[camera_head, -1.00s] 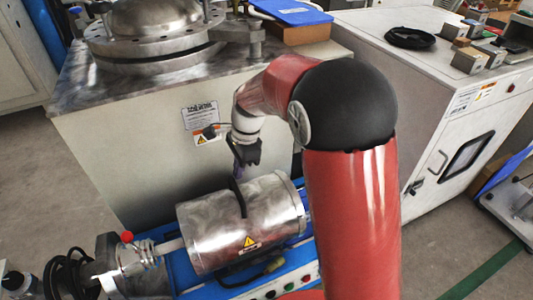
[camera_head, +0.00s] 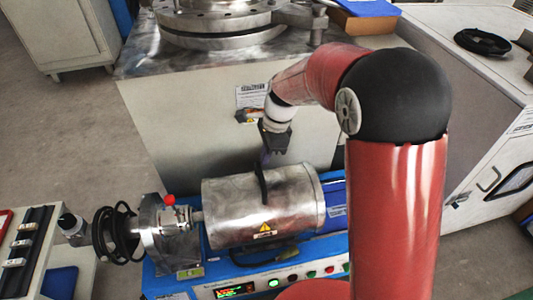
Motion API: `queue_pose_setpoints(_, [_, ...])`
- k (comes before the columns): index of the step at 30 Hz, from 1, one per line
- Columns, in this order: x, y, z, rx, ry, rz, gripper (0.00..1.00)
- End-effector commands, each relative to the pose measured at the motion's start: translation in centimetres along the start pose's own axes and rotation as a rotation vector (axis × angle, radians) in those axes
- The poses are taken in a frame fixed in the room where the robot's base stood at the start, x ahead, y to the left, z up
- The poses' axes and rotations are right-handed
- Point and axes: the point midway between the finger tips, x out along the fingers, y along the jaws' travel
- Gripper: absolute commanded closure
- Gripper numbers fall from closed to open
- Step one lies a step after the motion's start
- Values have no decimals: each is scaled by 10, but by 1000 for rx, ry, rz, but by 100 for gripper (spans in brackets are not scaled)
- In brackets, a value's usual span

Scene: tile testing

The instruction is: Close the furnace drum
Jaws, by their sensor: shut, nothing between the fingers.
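The furnace drum (camera_head: 235,213) is a shiny metal cylinder lying on its side on a blue base (camera_head: 331,248) with a control panel. It looks like one whole cylinder, with no open gap on the side facing me. A dark curved handle (camera_head: 262,185) stands on its upper side, and a yellow warning label is on its front. My gripper (camera_head: 266,158) is shut and empty, pointing down just above and behind the handle. Whether its fingertips touch the handle or drum is too small to tell.
A large pale cabinet (camera_head: 200,130) with a metal vessel (camera_head: 235,25) on top stands close behind the drum. Another white cabinet (camera_head: 440,100) stands at right.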

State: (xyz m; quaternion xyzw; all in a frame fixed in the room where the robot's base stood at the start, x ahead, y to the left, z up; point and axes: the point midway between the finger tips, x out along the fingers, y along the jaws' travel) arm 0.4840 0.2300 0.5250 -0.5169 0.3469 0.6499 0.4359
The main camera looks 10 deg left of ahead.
Motion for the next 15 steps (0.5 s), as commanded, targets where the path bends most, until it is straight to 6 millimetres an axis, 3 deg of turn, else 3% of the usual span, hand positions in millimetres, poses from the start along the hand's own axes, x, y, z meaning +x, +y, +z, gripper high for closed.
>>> queue_pose_setpoints(6, [-27,-2,-30,5,5,-4,100])
queue_pose_setpoints(15, [-92,-2,-30,5,7,-5,100])
